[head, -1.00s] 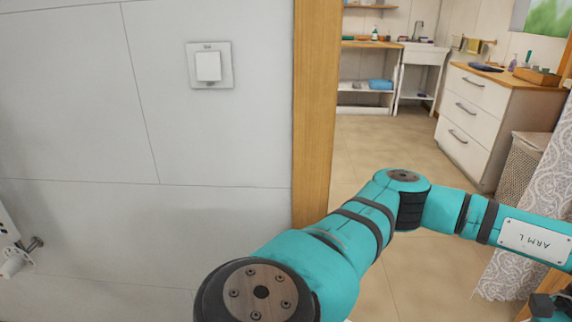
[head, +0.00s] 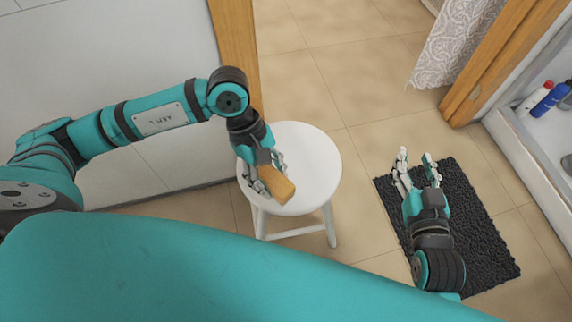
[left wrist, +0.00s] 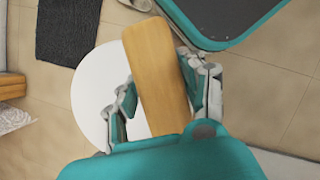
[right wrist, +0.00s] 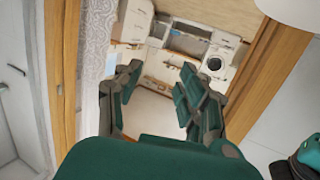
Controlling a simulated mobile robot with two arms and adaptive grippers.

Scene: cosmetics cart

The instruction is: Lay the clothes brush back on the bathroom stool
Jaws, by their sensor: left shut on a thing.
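The bathroom stool (head: 312,150) is white and round, in the middle of the head view. My left gripper (head: 268,174) is shut on the clothes brush (head: 276,186), a wooden block. The brush overlaps the front left of the seat in the head view; whether it touches the seat I cannot tell. In the left wrist view the brush (left wrist: 157,75) lies between the fingers (left wrist: 160,95), with the white seat (left wrist: 90,95) behind it. Its bristle side is hidden. My right gripper (head: 417,168) is open and empty, over the dark mat; it also shows in the right wrist view (right wrist: 160,85).
A dark mat (head: 478,225) lies on the tiled floor right of the stool. A wooden door frame (head: 236,45) stands behind left. A patterned curtain (head: 452,45) hangs at the upper right. Bottles (head: 541,97) stand on a white ledge at the right.

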